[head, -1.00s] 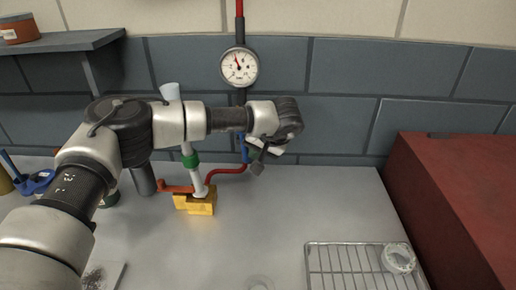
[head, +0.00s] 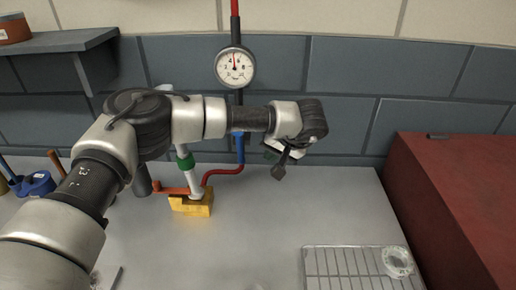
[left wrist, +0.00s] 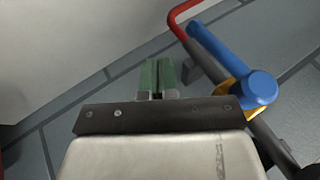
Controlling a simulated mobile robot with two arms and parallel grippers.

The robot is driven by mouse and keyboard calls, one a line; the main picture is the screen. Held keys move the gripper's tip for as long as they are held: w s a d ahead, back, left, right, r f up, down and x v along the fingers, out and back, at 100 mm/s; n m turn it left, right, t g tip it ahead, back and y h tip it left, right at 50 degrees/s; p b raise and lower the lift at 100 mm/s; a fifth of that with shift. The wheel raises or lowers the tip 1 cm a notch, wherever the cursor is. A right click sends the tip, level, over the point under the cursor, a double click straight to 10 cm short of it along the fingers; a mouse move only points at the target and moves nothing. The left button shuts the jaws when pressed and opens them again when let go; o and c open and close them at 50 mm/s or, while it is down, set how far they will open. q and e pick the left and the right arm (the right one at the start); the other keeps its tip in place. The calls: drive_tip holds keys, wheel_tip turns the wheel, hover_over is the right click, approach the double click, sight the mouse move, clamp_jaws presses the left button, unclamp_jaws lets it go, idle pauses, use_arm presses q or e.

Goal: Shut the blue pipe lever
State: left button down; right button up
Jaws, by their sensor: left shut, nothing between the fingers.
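The blue lever (head: 240,148) is on the dark vertical pipe below the gauge, just above the red pipe bend; my arm hides its upper part. In the left wrist view the blue lever (left wrist: 222,58) is a thick bar with a rounded end, right of my fingers, with a bit of yellow behind it. My left gripper (head: 278,172) is to the right of the lever in the head view, pointing down, shut and empty. Its green fingertips (left wrist: 158,77) are together in the left wrist view, with a gap between them and the lever. My right gripper is not in view.
The round gauge (head: 235,67) is on the wall above my arm. A yellow block (head: 191,205) with a pale green-banded rod stands on the table. A red box (head: 450,205) is at the right, beside a wire rack (head: 340,268). The middle of the table is clear.

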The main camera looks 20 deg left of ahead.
use_arm(q)
drive_tip(key=s+d+r+b, duration=0.1)
drive_tip(key=d+r, duration=0.3)
drive_tip(key=d, duration=0.3)
drive_tip(key=shift+s+r, duration=0.15)
drive_tip(key=shift+s, duration=0.05)
drive_tip(key=shift+s, duration=0.1)
